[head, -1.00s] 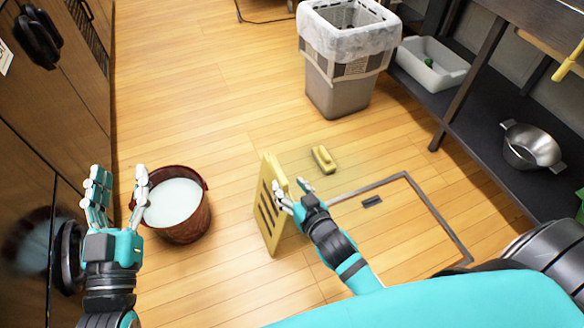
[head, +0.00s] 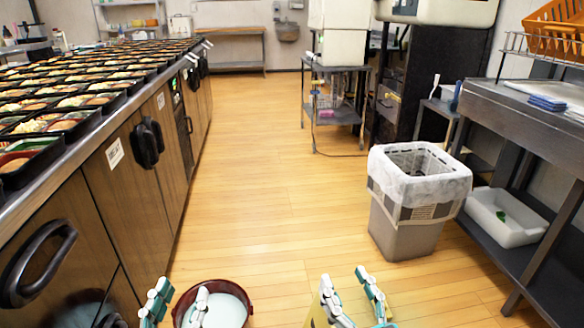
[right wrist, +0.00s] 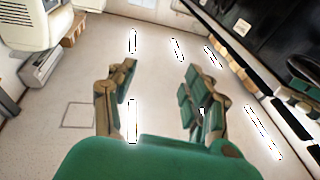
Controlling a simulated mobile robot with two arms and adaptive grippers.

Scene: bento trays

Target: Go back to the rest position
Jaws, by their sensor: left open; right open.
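My left gripper (head: 178,294) is at the bottom of the head view with its fingers spread and nothing between them. It shows in front of the reddish-brown bucket (head: 248,299), which holds pale liquid; I cannot tell whether they touch. My right gripper (head: 349,286) is to its right at the bottom edge, also open and empty. It also shows in the right wrist view (right wrist: 160,82), fingers apart, pointing at a pale surface with bright light strips. Both arms and palms are mostly cut off below the head view.
A counter with several bento trays (head: 65,121) runs along the left. A lined trash bin (head: 402,238) stands on the right, beside a metal shelf with a white tub (head: 511,232). The wooden floor (head: 260,180) between is clear. A yellow piece (head: 315,316) shows beside my right gripper.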

